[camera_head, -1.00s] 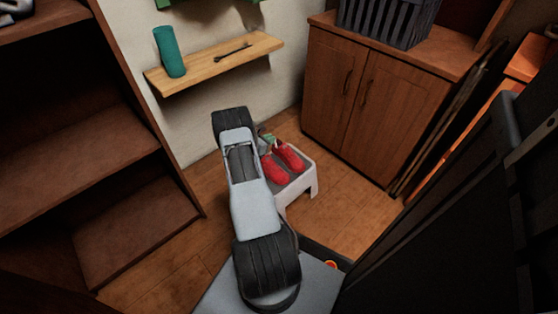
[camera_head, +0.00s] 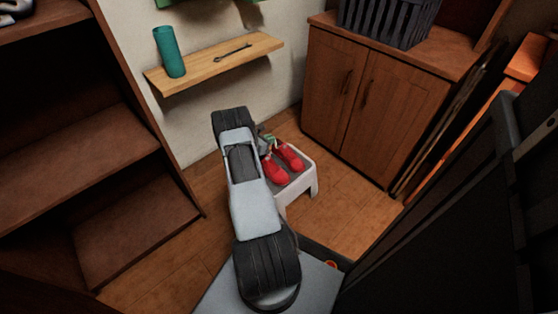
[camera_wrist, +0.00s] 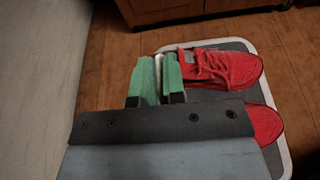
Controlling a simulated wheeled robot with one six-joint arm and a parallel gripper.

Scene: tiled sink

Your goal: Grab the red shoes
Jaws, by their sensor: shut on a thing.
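Two red shoes stand side by side on a small grey-topped stool. The far shoe (camera_head: 290,157) shows whole in the head view and the near shoe (camera_head: 275,170) lies left of it. In the wrist view the upper shoe (camera_wrist: 228,67) has laces and points right; the lower shoe (camera_wrist: 265,124) is mostly hidden behind my wrist. My gripper (camera_wrist: 157,65) has green fingers just left of the upper shoe's heel. They are shut on a pale strip that lines up with the stool's white rim (camera_wrist: 280,110); no red shows between them.
A wooden cabinet (camera_head: 372,100) with a dark basket (camera_head: 388,20) on it stands behind the stool. Open brown shelves (camera_head: 85,145) rise at left. Wooden floor (camera_head: 360,215) is clear right of the stool.

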